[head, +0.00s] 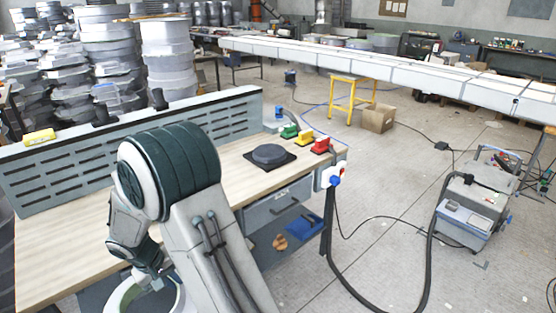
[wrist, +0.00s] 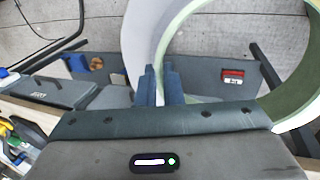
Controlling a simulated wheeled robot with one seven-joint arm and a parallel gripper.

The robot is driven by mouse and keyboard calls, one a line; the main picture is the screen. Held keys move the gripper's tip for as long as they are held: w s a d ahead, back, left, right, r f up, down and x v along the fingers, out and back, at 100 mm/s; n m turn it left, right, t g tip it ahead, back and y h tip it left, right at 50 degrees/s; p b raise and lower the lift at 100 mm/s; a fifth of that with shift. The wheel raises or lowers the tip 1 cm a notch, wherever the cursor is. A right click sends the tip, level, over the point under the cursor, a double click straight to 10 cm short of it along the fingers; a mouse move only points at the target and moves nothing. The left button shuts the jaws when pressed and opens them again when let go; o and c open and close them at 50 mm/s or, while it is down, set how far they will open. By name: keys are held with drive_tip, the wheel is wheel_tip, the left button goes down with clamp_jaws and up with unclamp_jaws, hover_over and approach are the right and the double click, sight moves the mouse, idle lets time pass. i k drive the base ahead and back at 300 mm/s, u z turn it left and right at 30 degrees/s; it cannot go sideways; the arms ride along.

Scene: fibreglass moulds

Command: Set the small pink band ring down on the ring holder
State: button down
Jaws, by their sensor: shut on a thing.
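My gripper (wrist: 163,84) is shut on the wall of a large pale ring (wrist: 140,38), between its two blue fingers in the wrist view. The ring looks white outside and pale green inside, not pink; its upper part runs out of the frame. In the head view the ring (head: 118,296) shows at the bottom edge, partly hidden by my arm and cut off by the frame. My gripper (head: 152,278) is low there, in front of the bench. A dark round disc on a black square base (head: 285,165) lies on the bench; I cannot tell whether it is the ring holder.
The wooden bench (head: 62,235) has a slotted back panel (head: 60,180). Green, yellow and red tools (head: 321,145) stand at its right end. A drawer and a blue bin (head: 305,227) sit below. A grey machine (head: 470,208) with a hose stands on the open floor.

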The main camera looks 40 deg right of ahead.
sight(269, 155)
drive_tip(key=z, duration=0.45)
drive_tip(key=k, duration=1.1)
drive_tip(key=z, duration=1.8)
drive_tip(key=i, duration=1.5)
drive_tip(key=u, duration=0.4)
drive_tip(key=i, duration=0.8)
drive_tip(key=u, duration=0.8)
